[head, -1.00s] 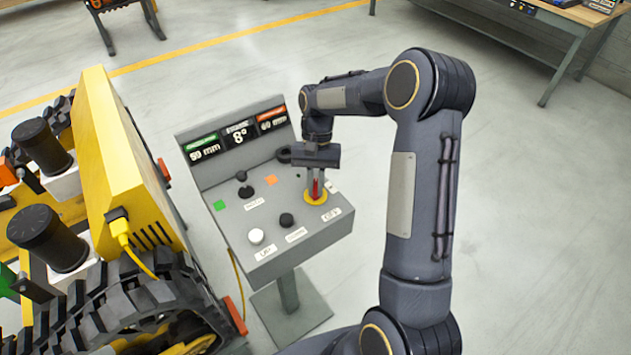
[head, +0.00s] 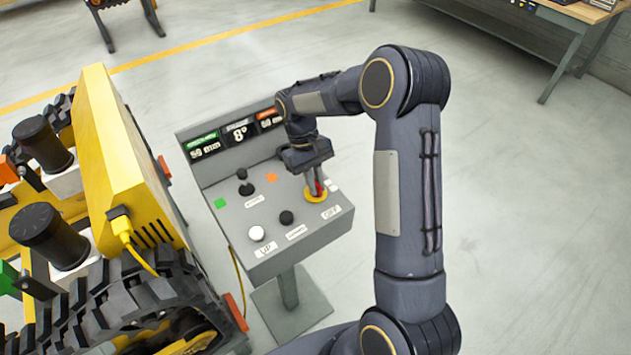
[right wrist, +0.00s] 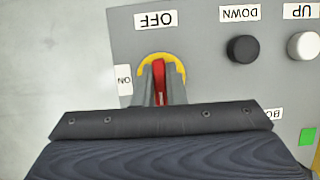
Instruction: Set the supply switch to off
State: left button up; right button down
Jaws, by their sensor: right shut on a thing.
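The supply switch is a red handle (right wrist: 160,78) on a yellow ring (right wrist: 178,66), on the sloping top of the grey control console (head: 240,215). In the head view the yellow ring (head: 316,198) shows near the console's right side. My right gripper (head: 315,188) is shut on the red handle; in the right wrist view its two fingers (right wrist: 159,88) stand on either side of it. The handle lies in line with the OFF label (right wrist: 156,19), and the ON label (right wrist: 124,79) is off to the side. The handle's lower part is hidden by my gripper. My left gripper is not in view.
The console also carries a black joystick (head: 245,186), a white button (head: 256,234), a black button (head: 286,218) and a display (head: 238,134). A yellow tracked carrier (head: 125,165) stands close on its left. Open floor lies to the right, with a workbench (head: 560,20) behind.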

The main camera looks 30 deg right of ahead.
dwell(0.4)
jog(key=c, duration=1.5)
grip_release()
jog(key=v, duration=0.8)
jog(key=shift+b, duration=0.4)
